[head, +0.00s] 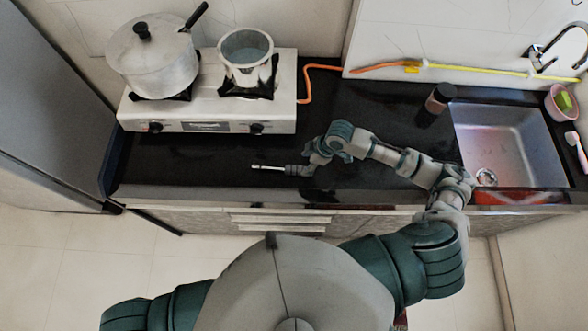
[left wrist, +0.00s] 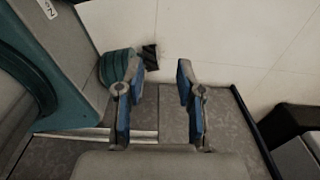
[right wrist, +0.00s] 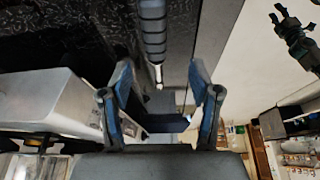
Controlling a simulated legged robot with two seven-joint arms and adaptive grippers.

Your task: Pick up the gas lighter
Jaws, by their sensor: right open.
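The gas lighter lies on the black counter in front of the stove in the head view. Its silver rod (head: 268,168) points left, and a dark part lies at its right, close to my right gripper (head: 313,164). In the right wrist view the lighter's dark ribbed handle (right wrist: 152,25) comes down from the top, with its bright rod below. My right gripper (right wrist: 160,72) is open, and the rod shows between its fingertips; I see no contact. My left gripper (left wrist: 158,72) is open and empty in the left wrist view and is not visible in the head view.
A white two-burner stove (head: 210,110) holds a lidded pot (head: 150,58) and an open pot (head: 246,68). A dark bottle (head: 436,103) stands beside the sink (head: 515,140). An orange hose (head: 307,85) runs along the wall. The counter between stove and bottle is mostly clear.

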